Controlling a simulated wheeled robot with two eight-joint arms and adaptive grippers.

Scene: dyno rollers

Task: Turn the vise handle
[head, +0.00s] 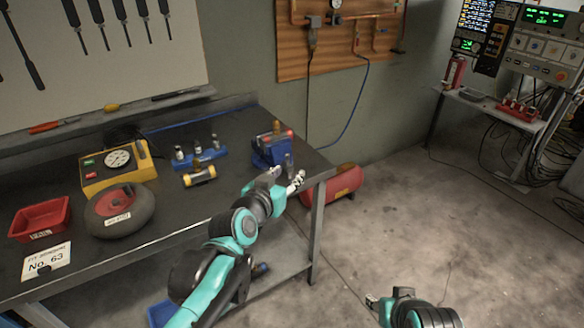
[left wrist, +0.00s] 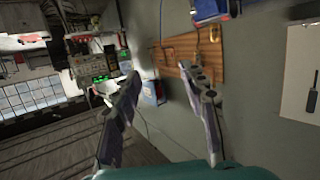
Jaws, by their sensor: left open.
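A blue vise (head: 272,148) with a reddish top part stands near the right corner of the dark workbench. A small grey upright piece (head: 289,163) at its front right may be its handle; I cannot tell for sure. My left gripper (head: 288,179) is open and empty, just in front of and below the vise at the bench edge, apart from it. In the left wrist view its two fingers (left wrist: 164,84) are spread, and a blue part (left wrist: 215,10), likely the vise, shows at the top edge. My right gripper (head: 373,301) is low over the floor, partly hidden.
A red tank (head: 338,184) lies beyond the bench corner. The floor to the right is clear.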

